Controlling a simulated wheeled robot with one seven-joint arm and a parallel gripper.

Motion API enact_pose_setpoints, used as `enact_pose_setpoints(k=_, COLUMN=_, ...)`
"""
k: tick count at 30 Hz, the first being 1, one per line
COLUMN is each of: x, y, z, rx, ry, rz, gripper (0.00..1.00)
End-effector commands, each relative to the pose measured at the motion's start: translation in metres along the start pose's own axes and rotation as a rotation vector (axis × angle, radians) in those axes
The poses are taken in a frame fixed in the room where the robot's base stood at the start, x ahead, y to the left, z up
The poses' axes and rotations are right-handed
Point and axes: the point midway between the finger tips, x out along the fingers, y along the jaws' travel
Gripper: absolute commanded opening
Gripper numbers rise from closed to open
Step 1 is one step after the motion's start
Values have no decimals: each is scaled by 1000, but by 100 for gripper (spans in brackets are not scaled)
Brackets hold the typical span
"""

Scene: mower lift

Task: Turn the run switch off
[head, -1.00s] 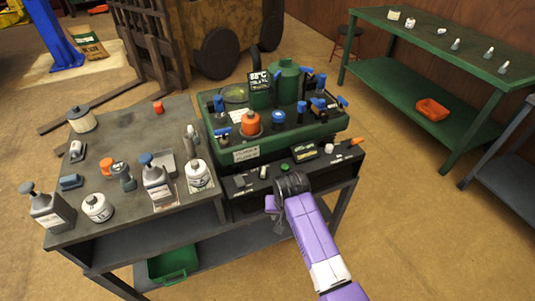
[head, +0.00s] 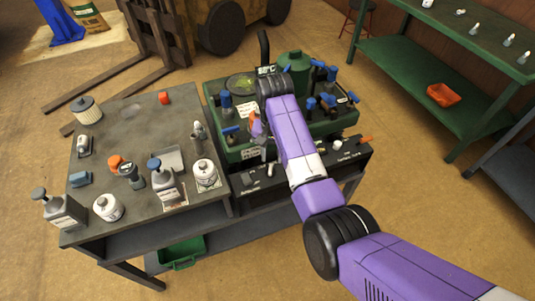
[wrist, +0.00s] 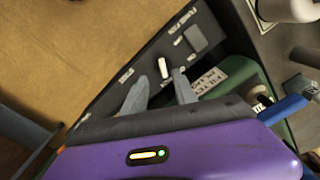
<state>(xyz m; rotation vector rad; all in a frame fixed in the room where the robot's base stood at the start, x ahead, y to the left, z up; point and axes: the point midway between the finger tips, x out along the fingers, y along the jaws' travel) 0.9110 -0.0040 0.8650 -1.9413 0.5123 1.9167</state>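In the wrist view a white lever (wrist: 163,67) stands on a dark control panel (wrist: 142,62). Labels beside it are too small to read surely, so I cannot confirm that it is the run switch. My gripper (wrist: 160,78) is open, with its two grey fingers apart. The lever shows just beyond the gap between the fingertips; I cannot tell whether either finger touches it. In the head view the panel (head: 335,171) runs along the front of the green unit, and my purple arm hides its middle.
The green unit (head: 232,155) behind the panel carries several blue-handled valves and a green tank (head: 294,62). A grey table (head: 130,135) on the left holds bottles and jars. A green bench (head: 415,85) stands at the right. Floor between unit and bench is clear.

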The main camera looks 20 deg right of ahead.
Motion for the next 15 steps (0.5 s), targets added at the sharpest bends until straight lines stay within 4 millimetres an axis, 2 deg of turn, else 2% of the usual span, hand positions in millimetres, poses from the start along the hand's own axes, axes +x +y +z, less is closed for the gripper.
enact_pose_setpoints(k=2, x=-6, y=-1, z=0, rx=3, ry=-10, rz=3, gripper=34)
enact_pose_setpoints(k=5, x=-3, y=-1, z=1, rx=4, ry=-15, rz=5, gripper=34)
enact_pose_setpoints(k=15, x=45, y=-1, z=2, rx=3, ry=-16, rz=6, gripper=34)
